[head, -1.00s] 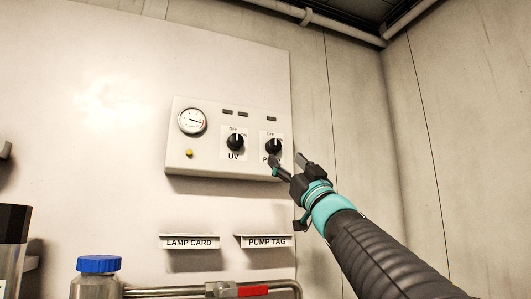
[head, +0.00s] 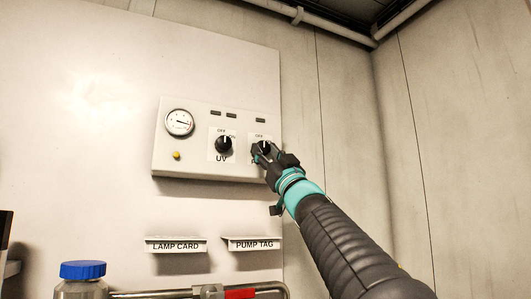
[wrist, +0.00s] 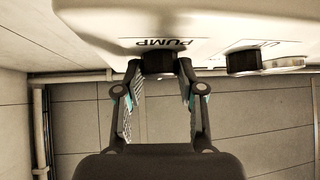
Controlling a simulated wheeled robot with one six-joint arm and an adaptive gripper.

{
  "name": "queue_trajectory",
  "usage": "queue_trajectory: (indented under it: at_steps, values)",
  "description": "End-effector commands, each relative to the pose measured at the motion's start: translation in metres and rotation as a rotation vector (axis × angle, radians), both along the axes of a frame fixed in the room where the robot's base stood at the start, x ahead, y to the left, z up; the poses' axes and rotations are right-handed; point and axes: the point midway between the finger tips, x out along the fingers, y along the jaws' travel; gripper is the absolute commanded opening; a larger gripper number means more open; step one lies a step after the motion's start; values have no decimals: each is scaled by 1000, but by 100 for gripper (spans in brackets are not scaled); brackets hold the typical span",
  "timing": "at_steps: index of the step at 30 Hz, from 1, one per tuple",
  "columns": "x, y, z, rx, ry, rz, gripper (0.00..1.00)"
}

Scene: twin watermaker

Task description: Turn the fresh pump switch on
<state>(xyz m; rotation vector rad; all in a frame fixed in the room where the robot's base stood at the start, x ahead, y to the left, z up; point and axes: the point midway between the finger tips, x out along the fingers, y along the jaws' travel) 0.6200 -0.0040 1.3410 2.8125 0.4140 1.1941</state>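The PUMP switch is a black rotary knob (head: 264,146) at the right of a white control box (head: 190,158); OFF is printed above it. It also shows in the wrist view (wrist: 160,64), with PUMP upside down beside it. My gripper (wrist: 161,70) has one finger on each side of this knob, with the fingertips very close to its sides. I see no clear sign of a squeeze. In the head view my gripper (head: 265,152) covers the lower part of the knob and most of its label, so its pointer is hard to read.
A similar UV knob (head: 223,144) sits to the left, pointer up toward OFF. A gauge (head: 179,122) and a yellow button (head: 176,155) are farther left. LAMP CARD (head: 176,246) and PUMP TAG (head: 254,244) ledges are below, above a pipe with a red handle (head: 240,293).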

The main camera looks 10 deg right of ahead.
Motion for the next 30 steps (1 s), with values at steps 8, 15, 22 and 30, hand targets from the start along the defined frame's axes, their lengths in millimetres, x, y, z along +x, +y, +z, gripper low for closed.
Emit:
queue_trajectory:
  at_steps: [8,15,22,30]
  values:
    - [-1,1,-1,41,3,1,4]
    - [-2,3,-2,186,29,-1,4]
    - [-2,3,0,255,48,1,4]
    - [-1,3,0,262,52,0,4]
